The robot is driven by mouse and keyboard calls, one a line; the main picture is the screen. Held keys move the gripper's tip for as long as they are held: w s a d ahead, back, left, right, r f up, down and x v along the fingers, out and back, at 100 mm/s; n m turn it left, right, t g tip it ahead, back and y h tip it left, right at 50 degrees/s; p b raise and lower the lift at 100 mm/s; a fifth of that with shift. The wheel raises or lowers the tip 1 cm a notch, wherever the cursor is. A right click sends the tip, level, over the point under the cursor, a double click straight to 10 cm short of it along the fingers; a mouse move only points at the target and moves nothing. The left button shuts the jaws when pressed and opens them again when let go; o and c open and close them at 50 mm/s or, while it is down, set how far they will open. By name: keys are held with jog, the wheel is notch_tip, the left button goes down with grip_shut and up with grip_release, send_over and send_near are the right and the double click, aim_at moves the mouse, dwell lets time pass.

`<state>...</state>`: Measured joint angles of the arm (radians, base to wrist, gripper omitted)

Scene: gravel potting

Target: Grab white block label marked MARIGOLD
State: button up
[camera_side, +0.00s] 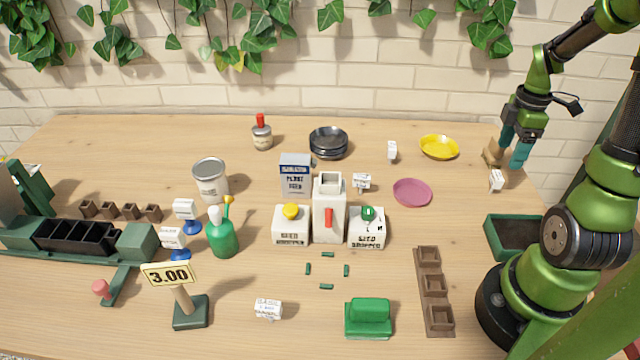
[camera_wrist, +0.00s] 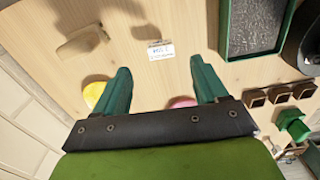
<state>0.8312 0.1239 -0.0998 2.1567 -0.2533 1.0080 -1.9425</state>
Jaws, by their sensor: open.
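My gripper (camera_side: 511,153) is open and empty above the right part of the table; its two teal fingers spread apart in the wrist view (camera_wrist: 165,85). A small white block label (camera_side: 496,180) is on the table close to my gripper. In the wrist view a white block label (camera_wrist: 160,51) with dark lettering lies beyond the fingertips, between their lines and apart from them. Other white block labels stand near the yellow dish (camera_side: 392,150), behind the seed boxes (camera_side: 361,183) and at the front (camera_side: 268,310). I cannot read MARIGOLD on any of them.
A yellow dish (camera_side: 439,147) and a pink dish (camera_side: 412,192) lie left of my gripper. A tan wooden object (camera_wrist: 82,43) is near the label. A green tray (camera_side: 512,238) stands in front. Seed boxes (camera_side: 291,226) and a price sign (camera_side: 168,275) are farther left.

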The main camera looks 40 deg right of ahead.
aim_at(500, 175)
notch_tip(500, 175, down, 10)
jog(key=shift+f, duration=0.1)
jog(key=c, duration=1)
